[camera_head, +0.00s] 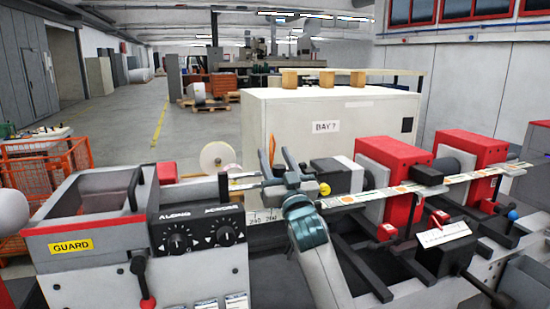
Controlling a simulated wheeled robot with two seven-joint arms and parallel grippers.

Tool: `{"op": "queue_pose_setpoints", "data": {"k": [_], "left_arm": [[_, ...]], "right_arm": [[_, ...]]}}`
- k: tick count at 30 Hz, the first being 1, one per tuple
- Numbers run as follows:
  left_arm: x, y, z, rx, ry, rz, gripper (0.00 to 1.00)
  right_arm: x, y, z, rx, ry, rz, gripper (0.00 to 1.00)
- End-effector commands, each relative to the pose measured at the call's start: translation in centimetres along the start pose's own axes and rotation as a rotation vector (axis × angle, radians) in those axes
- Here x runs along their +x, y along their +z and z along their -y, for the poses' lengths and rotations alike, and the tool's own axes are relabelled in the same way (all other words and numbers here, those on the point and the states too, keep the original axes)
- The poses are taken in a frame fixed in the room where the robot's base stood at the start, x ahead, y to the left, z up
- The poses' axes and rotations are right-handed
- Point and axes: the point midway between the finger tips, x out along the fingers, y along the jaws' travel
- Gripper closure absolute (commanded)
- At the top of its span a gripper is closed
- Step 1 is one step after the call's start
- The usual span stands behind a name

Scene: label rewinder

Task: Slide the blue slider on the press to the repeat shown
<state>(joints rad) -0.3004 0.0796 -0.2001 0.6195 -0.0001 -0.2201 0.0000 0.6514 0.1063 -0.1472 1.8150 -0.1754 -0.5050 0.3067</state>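A small blue ball-shaped knob (513,215) stands at the far right of the press, by its grey rail; it is the only clearly blue slider-like part I see. A tilted white plate (443,235) with tiny markings sits left of it; I cannot read a repeat value on it. My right gripper (273,168) is raised at the middle of the view, left of the red press units and far from the blue knob. Its fingers look apart, with nothing visible held between them. My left gripper is out of view.
Two red press units (395,155) (470,148) and the printed label web (420,187) lie between my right gripper and the knob. A control box with dials (200,236) and a grey guard bin (90,240) stand left. A white cabinet (350,110) is behind.

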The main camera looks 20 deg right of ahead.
Motion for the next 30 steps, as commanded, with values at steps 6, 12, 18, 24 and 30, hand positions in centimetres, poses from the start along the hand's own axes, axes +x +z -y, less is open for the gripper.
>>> {"op": "queue_pose_setpoints", "data": {"k": [6,12,18,24,30], "left_arm": [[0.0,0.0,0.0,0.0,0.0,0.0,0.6],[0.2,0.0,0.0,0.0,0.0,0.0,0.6],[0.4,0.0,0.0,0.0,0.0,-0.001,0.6],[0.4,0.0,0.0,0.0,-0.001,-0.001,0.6],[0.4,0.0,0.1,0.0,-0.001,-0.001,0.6]], "right_arm": [[0.0,0.0,0.0,0.0,0.0,0.0,1.0],[0.0,0.1,1.1,0.002,-0.001,0.0,1.0],[0.0,0.1,3.6,0.003,-0.002,0.0,1.0],[0.0,0.0,4.1,0.001,-0.002,0.0,1.0],[0.0,0.0,4.1,0.001,-0.002,0.0,0.56]]}}
